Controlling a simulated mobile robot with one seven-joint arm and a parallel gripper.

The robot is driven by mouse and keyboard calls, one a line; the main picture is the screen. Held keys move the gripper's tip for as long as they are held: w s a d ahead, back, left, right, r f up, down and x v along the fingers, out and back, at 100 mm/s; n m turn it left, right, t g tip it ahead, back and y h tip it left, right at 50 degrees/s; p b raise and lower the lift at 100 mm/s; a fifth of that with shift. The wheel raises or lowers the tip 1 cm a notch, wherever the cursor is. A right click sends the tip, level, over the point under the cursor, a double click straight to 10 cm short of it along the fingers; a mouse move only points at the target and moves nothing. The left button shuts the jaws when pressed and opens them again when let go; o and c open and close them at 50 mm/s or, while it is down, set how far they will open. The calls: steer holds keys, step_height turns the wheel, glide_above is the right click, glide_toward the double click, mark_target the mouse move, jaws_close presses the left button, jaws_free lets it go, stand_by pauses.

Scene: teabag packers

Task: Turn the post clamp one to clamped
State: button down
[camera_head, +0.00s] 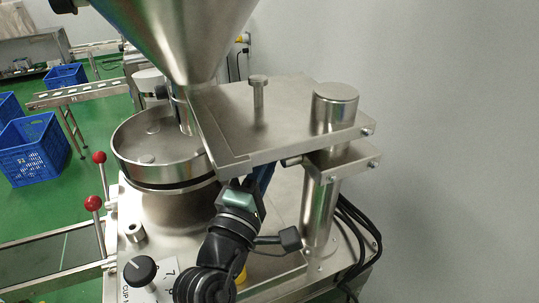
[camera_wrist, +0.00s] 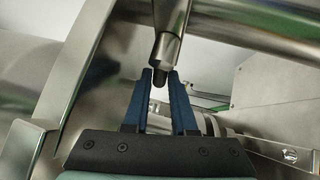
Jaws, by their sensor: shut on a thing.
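The post (camera_head: 319,215) stands at the right of the machine, with a metal clamp block (camera_head: 343,158) around it below the top plate. A short rounded metal handle (camera_head: 291,161) sticks out to the left of the block. My gripper (camera_head: 265,170) reaches up under the plate, its blue fingers partly hidden by the plate edge. In the wrist view, the fingers (camera_wrist: 160,77) stand on either side of a metal rod (camera_wrist: 166,50) with a dark tip, shut on its end. This rod appears to be the clamp handle; the clamp's exact setting is unclear.
The steel plate (camera_head: 270,110) with an upright bolt (camera_head: 258,95) lies just above my gripper. A large hopper (camera_head: 185,35) and round pan (camera_head: 150,165) stand to the left. Black cables (camera_head: 360,235) hang behind the post. Red-knobbed levers (camera_head: 93,203) stand at the left.

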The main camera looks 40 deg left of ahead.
steer(key=shift+f+b, duration=0.2)
steer(key=shift+b, duration=0.65)
steer(key=m+t+b, duration=0.1)
steer(key=b, duration=0.3)
steer(key=m+t+b, duration=0.1)
steer(key=m+b, duration=0.1)
steer(key=b, duration=0.2)
steer(key=shift+r+b, duration=0.3)
steer(key=shift+r, duration=0.1)
steer(key=c, duration=0.7)
jaws_free()
steer(key=shift+r, duration=0.15)
steer(key=shift+r, duration=0.1)
